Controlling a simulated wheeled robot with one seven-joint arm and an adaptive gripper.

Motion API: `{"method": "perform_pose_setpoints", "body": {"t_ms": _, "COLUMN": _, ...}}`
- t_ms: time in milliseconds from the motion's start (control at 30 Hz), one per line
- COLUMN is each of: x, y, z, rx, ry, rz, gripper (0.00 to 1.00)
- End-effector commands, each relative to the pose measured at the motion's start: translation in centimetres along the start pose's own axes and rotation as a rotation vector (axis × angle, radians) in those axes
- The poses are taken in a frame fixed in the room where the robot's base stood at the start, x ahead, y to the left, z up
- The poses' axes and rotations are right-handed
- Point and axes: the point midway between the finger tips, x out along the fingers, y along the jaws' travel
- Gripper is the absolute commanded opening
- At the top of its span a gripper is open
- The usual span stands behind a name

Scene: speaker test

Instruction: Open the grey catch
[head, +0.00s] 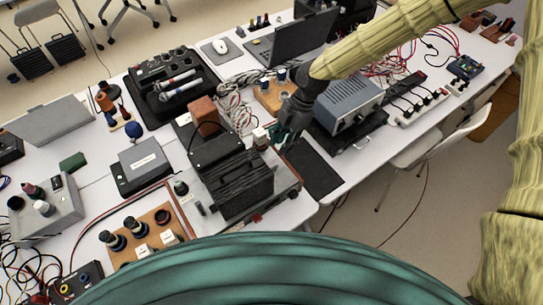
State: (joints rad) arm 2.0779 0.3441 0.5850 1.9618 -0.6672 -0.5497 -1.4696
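I cannot make out the grey catch with certainty; it is too small or hidden in this view. My gripper (283,138) points down near the middle of the table, at the back right edge of a grey-based unit with a black ribbed block (240,185) on it. A small white-topped part (260,136) sits just left of my fingers. The fingers are dark and small, so I cannot tell whether they are open or touching anything.
A blue-grey vented box (348,105) stands right of my gripper, and a dark mat (314,168) lies below. A microphone case (172,85), a laptop (290,40), a grey box (143,162) and loose cables (238,100) crowd the white table (345,165). A chair (425,145) stands by the right edge.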

Motion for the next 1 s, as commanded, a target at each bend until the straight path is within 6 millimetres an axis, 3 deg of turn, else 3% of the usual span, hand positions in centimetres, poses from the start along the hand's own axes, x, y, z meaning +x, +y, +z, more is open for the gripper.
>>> {"method": "perform_pose_setpoints", "body": {"t_ms": 233, "x": 3.1, "y": -0.9, "z": -1.1, "rx": -0.008, "ry": -0.006, "rz": 0.003, "gripper": 0.30}}
{"method": "perform_pose_setpoints", "body": {"t_ms": 533, "x": 6.9, "y": 0.6, "z": 0.3, "rx": -0.001, "ry": 0.003, "rz": -0.010, "gripper": 0.30}}
{"method": "perform_pose_setpoints", "body": {"t_ms": 1000, "x": 8.0, "y": 0.6, "z": 0.4, "rx": -0.001, "ry": 0.003, "rz": -0.008, "gripper": 0.30}}
